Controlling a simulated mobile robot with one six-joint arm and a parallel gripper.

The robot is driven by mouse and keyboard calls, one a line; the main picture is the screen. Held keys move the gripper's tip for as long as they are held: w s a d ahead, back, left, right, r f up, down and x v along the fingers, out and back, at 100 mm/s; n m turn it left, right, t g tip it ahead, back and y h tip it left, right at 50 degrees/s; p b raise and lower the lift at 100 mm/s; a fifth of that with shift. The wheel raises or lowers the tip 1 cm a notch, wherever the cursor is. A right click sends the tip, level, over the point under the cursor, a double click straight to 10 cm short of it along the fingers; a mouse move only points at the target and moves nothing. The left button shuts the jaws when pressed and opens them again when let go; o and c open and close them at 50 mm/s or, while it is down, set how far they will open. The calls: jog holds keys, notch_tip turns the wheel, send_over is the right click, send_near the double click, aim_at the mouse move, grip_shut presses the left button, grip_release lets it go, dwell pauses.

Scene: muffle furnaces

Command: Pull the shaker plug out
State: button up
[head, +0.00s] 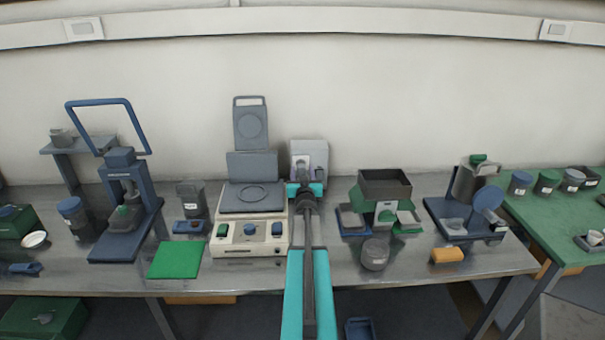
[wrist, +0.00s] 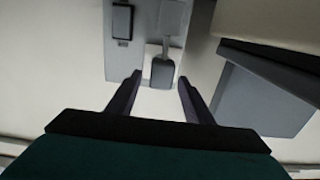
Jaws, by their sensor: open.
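In the wrist view a dark grey plug (wrist: 162,76) sits at a white socket plate (wrist: 151,53) on a grey box (wrist: 90,60). My gripper (wrist: 160,84) is open, one finger on each side of the plug with gaps showing, so it does not grip it. In the head view my gripper (head: 305,188) is in front of a pale grey box (head: 312,152) by the wall. My arm and gripper hide the plug there. A white device with a grey platform (head: 252,198) and coloured knobs, possibly the shaker, stands just left of the gripper.
A black switch (wrist: 122,22) is on the grey box, and a blue-grey block (wrist: 262,105) stands right in the wrist view. In the head view, a dark-topped device (head: 384,183) and a round grey jar (head: 375,254) stand right of my arm. A green mat (head: 175,260) lies left.

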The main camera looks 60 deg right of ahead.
jog(key=shift+s+a, duration=0.1)
jog(key=shift+a, duration=0.1)
jog(key=b+v, duration=0.3)
jog(key=v, duration=1)
jog(key=shift+a+b, duration=0.2)
jog(key=shift+b, duration=0.15)
jog(key=shift+s, duration=0.15)
dwell(0.7)
